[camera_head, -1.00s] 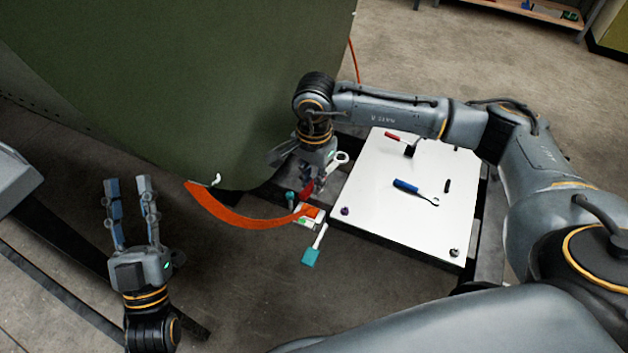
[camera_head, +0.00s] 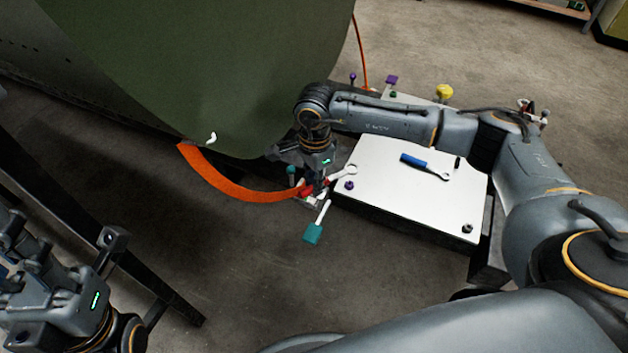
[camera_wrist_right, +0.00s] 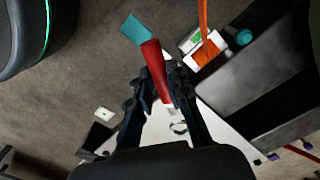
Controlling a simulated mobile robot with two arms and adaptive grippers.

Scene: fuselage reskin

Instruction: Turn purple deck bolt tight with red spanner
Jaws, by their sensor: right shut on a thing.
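My right gripper (camera_head: 318,188) is shut on the handle of the red spanner (camera_head: 307,190), beside the left edge of the white deck board. Its pale ring end (camera_head: 350,170) reaches over the board's edge. The purple deck bolt (camera_head: 349,185) stands near the board's left corner, just below the ring in the picture; the ring is not around it. The right wrist view shows the red handle (camera_wrist_right: 154,58) between the fingers and the ring (camera_wrist_right: 178,128) over white board. My left gripper (camera_head: 60,265) is at the lower left, fingers apart, empty.
A blue-handled spanner (camera_head: 413,160) and a dark bolt (camera_head: 467,229) are on the white board (camera_head: 400,195). A teal-handled tool (camera_head: 313,232) lies left of it. An orange strip (camera_head: 225,185) curves under the green fuselage skin (camera_head: 200,70). A yellow knob (camera_head: 444,91) stands behind.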

